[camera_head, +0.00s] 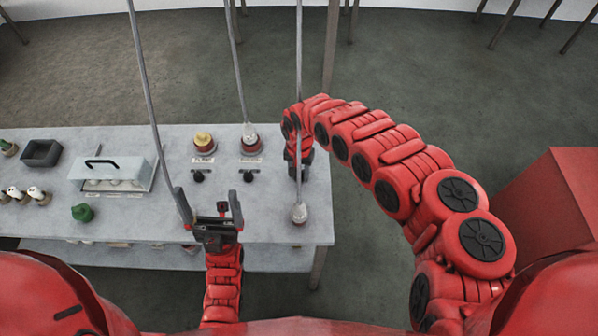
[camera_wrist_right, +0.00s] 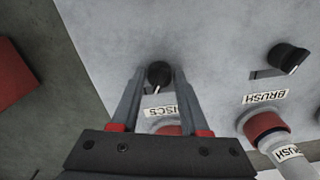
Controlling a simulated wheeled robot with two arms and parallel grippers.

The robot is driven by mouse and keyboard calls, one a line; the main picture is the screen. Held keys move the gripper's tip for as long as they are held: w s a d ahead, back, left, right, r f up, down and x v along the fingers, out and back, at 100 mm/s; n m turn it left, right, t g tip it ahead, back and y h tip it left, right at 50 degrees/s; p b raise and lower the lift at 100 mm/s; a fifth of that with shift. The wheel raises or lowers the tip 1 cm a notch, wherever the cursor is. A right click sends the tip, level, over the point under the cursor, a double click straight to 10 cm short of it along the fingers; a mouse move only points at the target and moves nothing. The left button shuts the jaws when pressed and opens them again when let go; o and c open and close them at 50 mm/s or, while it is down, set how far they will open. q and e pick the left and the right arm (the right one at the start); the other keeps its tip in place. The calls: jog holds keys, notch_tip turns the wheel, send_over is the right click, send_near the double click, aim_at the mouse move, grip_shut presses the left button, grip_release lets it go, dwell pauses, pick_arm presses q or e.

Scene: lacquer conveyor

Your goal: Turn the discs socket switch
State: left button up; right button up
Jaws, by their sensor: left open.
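The discs switch, a round black knob (camera_wrist_right: 159,74), stands on the grey table top (camera_wrist_right: 205,40) beside its upside-down "DISCS" label (camera_wrist_right: 162,111) in the right wrist view. My right gripper (camera_wrist_right: 160,80) has its two fingers apart, one either side of the knob, with small gaps apparent; contact cannot be told. A red socket (camera_wrist_right: 170,130) behind the label is partly hidden by the gripper. In the head view my right gripper (camera_head: 298,173) points down at the table's right end and hides the knob. My left gripper (camera_head: 211,208) is open and empty over the front edge.
The brush switch (camera_wrist_right: 288,57) and its plugged red socket (camera_wrist_right: 266,125) stand beside the discs switch. A handled box (camera_head: 105,172), black tray (camera_head: 41,153) and green piece (camera_head: 82,212) occupy the left.

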grip_shut()
jog(key=shift+n, duration=0.3)
jog(key=shift+f+n+b, duration=0.1)
jog(key=shift+n+b, duration=0.35)
jog(key=shift+n, duration=0.45)
jog(key=n+b, duration=0.1)
jog(key=n, duration=0.2)
jog(key=shift+n, duration=0.4)
jog(key=n+b, duration=0.1)
jog(key=n, duration=0.4)
jog(key=shift+n, duration=0.3)
